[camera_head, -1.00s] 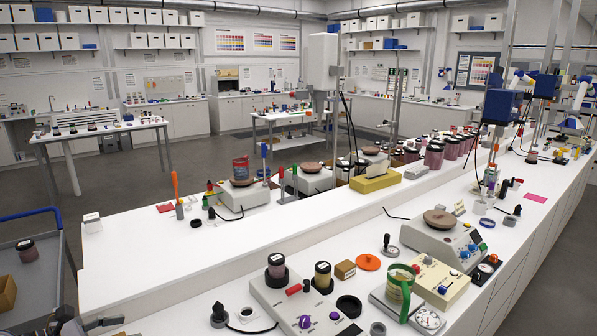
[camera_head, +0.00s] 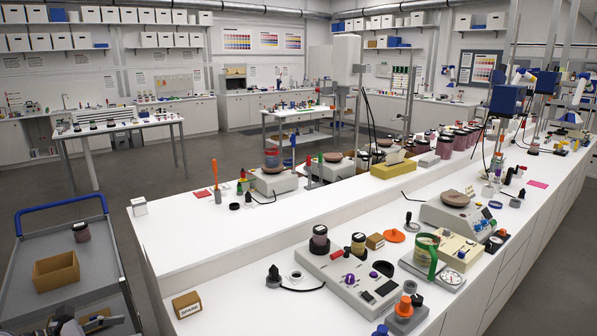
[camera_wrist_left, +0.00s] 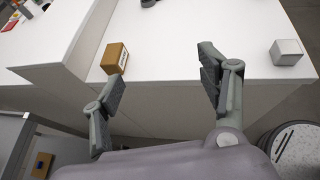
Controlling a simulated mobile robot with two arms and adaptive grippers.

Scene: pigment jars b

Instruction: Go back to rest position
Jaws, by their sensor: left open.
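My left gripper (camera_wrist_left: 162,68) is open, with nothing between its fingers in the left wrist view. That view shows its two grey fingers spread in front of the white bench edge. In the head view only a little of the left gripper (camera_head: 90,325) shows at the bottom left edge, in front of the grey cart. My right gripper is not in view.
The white bench (camera_head: 200,245) bears scales, jars and instruments. A cardboard box marked SPARE (camera_head: 187,304) stands near its front left corner. A grey cart (camera_head: 40,308) with a blue handle holds a jar (camera_head: 81,232) and an open cardboard box (camera_head: 56,273).

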